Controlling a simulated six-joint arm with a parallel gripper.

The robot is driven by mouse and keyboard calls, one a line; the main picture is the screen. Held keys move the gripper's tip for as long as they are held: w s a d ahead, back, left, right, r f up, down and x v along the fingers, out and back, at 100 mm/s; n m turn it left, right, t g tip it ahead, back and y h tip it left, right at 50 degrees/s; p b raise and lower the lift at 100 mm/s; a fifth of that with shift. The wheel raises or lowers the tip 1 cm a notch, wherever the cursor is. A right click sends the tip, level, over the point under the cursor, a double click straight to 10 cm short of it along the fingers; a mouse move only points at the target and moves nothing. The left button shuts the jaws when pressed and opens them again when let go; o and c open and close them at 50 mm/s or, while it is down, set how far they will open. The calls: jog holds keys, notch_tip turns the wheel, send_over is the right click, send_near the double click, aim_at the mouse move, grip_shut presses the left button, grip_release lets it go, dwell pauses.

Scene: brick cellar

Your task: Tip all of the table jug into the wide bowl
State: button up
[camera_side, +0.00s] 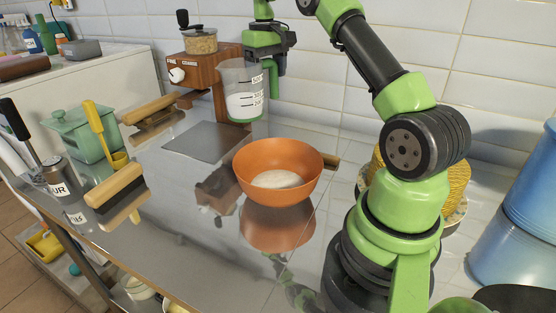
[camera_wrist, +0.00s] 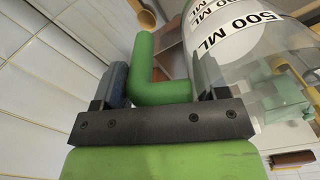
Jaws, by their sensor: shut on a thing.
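A wooden grinder (camera_side: 224,72) stands close behind the jug. A flat grey plate (camera_side: 205,141) lies left of the bowl. A green pot (camera_side: 85,135), a yellow ladle (camera_side: 98,122) and a wooden-handled tool (camera_side: 115,185) are at left. Blue containers (camera_side: 500,250) stand at far right.

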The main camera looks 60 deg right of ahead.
jog(key=s+d+n, duration=0.5)
jog(key=s+d, duration=0.3)
jog(key=d, duration=0.3)
notch_tip(320, 180, down, 11)
jog(key=shift+d+f, duration=0.2)
jog(key=shift+r, duration=0.1)
jog(key=a+r+h, duration=0.8)
jog(key=shift+s+a+r+t+p, duration=0.2)
jog(key=shift+r+t+p, duration=0.05)
jog(key=shift+t+p, duration=0.05)
dwell(0.6)
jog(key=shift+h, duration=0.3)
